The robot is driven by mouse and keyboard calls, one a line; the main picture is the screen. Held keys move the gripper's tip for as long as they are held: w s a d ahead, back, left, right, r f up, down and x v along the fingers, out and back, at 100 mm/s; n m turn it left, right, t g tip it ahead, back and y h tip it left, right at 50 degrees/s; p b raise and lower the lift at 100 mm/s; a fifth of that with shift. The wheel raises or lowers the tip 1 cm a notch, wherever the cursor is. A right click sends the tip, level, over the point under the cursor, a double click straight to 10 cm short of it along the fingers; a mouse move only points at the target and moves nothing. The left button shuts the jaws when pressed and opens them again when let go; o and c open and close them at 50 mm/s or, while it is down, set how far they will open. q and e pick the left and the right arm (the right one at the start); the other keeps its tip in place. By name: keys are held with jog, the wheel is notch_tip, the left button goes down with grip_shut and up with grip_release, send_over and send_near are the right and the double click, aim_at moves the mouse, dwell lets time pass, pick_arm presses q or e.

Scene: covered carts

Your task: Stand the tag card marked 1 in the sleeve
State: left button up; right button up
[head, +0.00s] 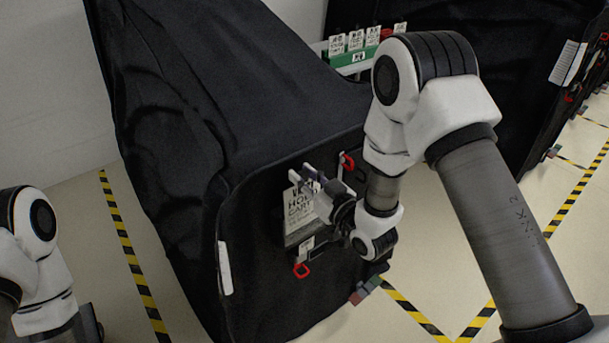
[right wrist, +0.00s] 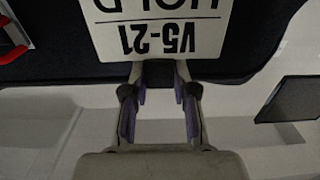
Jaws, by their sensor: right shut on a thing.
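A white tag card (head: 300,207) with black print reading HOLD CART is upright against the dark front of the covered cart. The right wrist view shows the card (right wrist: 155,28) upside down, with V5-21 and HOLD on it. My right gripper (head: 303,178) is shut on the card's top edge; its fingertips (right wrist: 160,68) meet that edge. A dark sleeve (head: 299,233) is on the cart front around the card's lower end. How deep the card sits in it I cannot tell. My left arm shows at the left edge, its gripper out of view.
The black covered cart (head: 250,110) fills the middle. A green rack (head: 350,60) with several cards stands behind. Another covered cart (head: 500,60) is at the right. Striped tape (head: 133,265) marks the floor.

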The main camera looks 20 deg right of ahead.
dwell(0.3)
notch_tip(320, 180, down, 2)
jog(key=shift+f+b, duration=0.1)
jog(key=shift+b, duration=0.8)
jog(key=o, duration=1.1)
jog(key=v, duration=1.2)
